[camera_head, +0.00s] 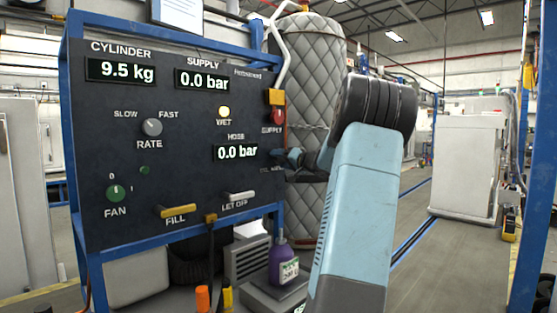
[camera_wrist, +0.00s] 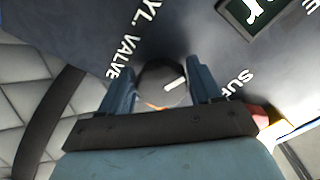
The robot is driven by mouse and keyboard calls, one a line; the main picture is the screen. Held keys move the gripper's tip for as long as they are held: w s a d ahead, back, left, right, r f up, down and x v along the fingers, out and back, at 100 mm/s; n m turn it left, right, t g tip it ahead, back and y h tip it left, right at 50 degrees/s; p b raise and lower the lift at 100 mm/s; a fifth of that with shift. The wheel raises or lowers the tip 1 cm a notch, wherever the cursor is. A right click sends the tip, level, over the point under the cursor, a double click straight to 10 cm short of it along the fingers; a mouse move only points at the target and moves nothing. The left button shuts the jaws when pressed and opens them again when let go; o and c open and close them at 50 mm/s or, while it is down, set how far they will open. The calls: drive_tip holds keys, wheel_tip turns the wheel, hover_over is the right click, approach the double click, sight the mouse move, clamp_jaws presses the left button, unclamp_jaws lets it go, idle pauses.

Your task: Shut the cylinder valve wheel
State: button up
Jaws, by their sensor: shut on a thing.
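The cylinder valve wheel (camera_wrist: 158,92) is a dark round knob with a white mark on its face, beside the "CYL. VALVE" lettering in the wrist view. My gripper (camera_wrist: 158,70) has one blue finger on each side of the wheel and is shut on it. In the head view my gripper (camera_head: 289,157) is at the right edge of the dark panel (camera_head: 185,75), and it and my arm largely hide the wheel there. The cylinder display (camera_head: 121,71) reads 9.5 kg. The supply display (camera_head: 203,79) and the hose display (camera_head: 237,152) both read 0.0 bar.
A red supply knob (camera_head: 278,117) sits just above my gripper. A quilted grey tank (camera_head: 310,70) stands close behind. The panel also bears a fill lever (camera_head: 178,211) and a let-off lever (camera_head: 238,197). A purple bottle (camera_head: 283,262) stands below.

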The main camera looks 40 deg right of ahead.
drive_tip(key=shift+d+r, duration=0.2)
drive_tip(key=shift+r, duration=0.25)
drive_tip(key=shift+d+m, duration=0.2)
drive_tip(key=shift+m, duration=0.2)
drive_tip(key=shift+c, duration=0.2)
drive_tip(key=m, duration=0.7)
drive_tip(key=shift+o, duration=0.2)
drive_tip(key=m, duration=0.6)
drive_tip(key=shift+m, duration=2.1)
drive_tip(key=shift+c, duration=0.2)
drive_tip(key=shift+f, duration=0.15)
drive_tip(key=o, duration=1.1)
drive_tip(key=shift+c, duration=0.2)
